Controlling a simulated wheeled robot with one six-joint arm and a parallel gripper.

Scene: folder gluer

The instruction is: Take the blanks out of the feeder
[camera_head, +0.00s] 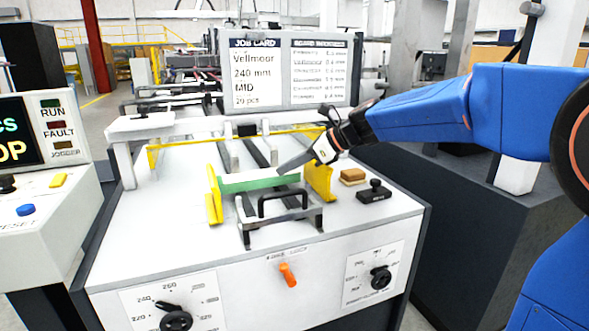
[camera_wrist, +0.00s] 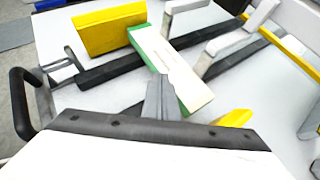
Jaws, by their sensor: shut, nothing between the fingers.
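The blanks (camera_head: 258,182) stand as a stack with a green face and white top edge in the feeder, between two yellow side guides (camera_head: 214,194). In the wrist view the stack (camera_wrist: 180,72) shows a long white top and a green side. My gripper (camera_head: 283,171) is at the right end of the stack, reaching in from the right. In the wrist view its fingertips (camera_wrist: 162,82) are shut and empty, close to the stack's edge. I cannot tell whether they touch it.
A black handle (camera_head: 283,194) on a metal bracket stands in front of the stack. A tan block (camera_head: 353,176) and a black knobbed piece (camera_head: 374,192) lie to the right. A yellow bar (camera_head: 180,142) crosses behind. An orange lever (camera_head: 288,274) and dials are on the front panel.

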